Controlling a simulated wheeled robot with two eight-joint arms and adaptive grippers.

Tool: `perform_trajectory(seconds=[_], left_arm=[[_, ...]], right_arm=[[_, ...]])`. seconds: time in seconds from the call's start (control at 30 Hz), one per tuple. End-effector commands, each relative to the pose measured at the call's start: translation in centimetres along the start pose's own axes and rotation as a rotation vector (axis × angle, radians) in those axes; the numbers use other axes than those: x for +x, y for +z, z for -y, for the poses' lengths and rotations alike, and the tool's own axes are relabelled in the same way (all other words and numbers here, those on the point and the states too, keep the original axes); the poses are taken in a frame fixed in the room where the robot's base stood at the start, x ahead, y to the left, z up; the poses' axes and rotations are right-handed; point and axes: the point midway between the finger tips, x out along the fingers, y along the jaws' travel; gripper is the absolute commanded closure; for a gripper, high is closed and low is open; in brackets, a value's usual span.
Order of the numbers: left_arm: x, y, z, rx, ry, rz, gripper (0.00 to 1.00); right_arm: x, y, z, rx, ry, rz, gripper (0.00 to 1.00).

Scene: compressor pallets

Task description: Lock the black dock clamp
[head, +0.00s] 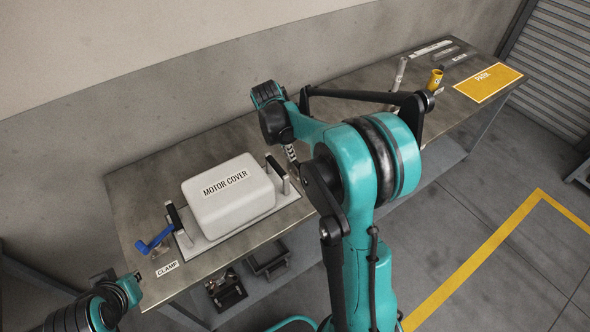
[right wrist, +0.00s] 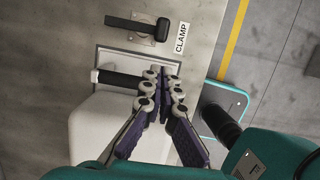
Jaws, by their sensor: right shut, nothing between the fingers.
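The black dock clamp (right wrist: 140,27) shows in the right wrist view, above the cover's base plate and beside a CLAMP label (right wrist: 181,37). Its bar handle points left from a round pivot on a grey plate. In the head view I cannot make it out; my right arm blocks that side. In the head view, the right gripper (head: 292,157) is near the right end of the white motor cover (head: 228,198). My left arm enters at lower left, but its fingers are not visible.
A blue clamp lever (head: 153,242) stands at the cover's left end, near another CLAMP label (head: 167,268). Dark parts (head: 228,290) lie on the lower shelf.

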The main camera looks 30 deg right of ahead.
Motion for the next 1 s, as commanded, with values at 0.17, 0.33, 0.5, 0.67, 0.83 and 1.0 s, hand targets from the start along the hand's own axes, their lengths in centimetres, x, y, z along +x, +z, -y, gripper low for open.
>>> perform_trajectory(seconds=[0.17, 0.33, 0.5, 0.67, 0.83, 1.0], left_arm=[[0.3, 0.2, 0.0, 0.0, 0.0, 0.0, 1.0], [1.2, 0.8, 0.0, 0.0, 0.0, 0.0, 1.0], [2.1, 1.5, 0.0, 0.0, 0.0, 0.0, 1.0], [2.7, 1.9, 0.0, 0.0, 0.0, 0.0, 1.0], [2.9, 2.1, 0.0, 0.0, 0.0, 0.0, 1.0], [2.9, 2.1, 0.0, 0.0, 0.0, 0.0, 1.0]], right_arm=[[0.8, 0.0, 0.0, 0.001, 0.001, 0.0, 1.0], [3.6, -0.1, 0.0, 0.002, 0.001, 0.0, 1.0], [6.8, -0.1, 0.0, 0.002, 0.001, 0.0, 1.0], [8.9, -0.1, -0.1, 0.002, 0.002, 0.0, 1.0], [9.9, 0.0, -0.1, 0.002, 0.002, 0.0, 1.0], [10.0, 0.0, 0.0, 0.001, 0.002, 0.0, 1.0]])
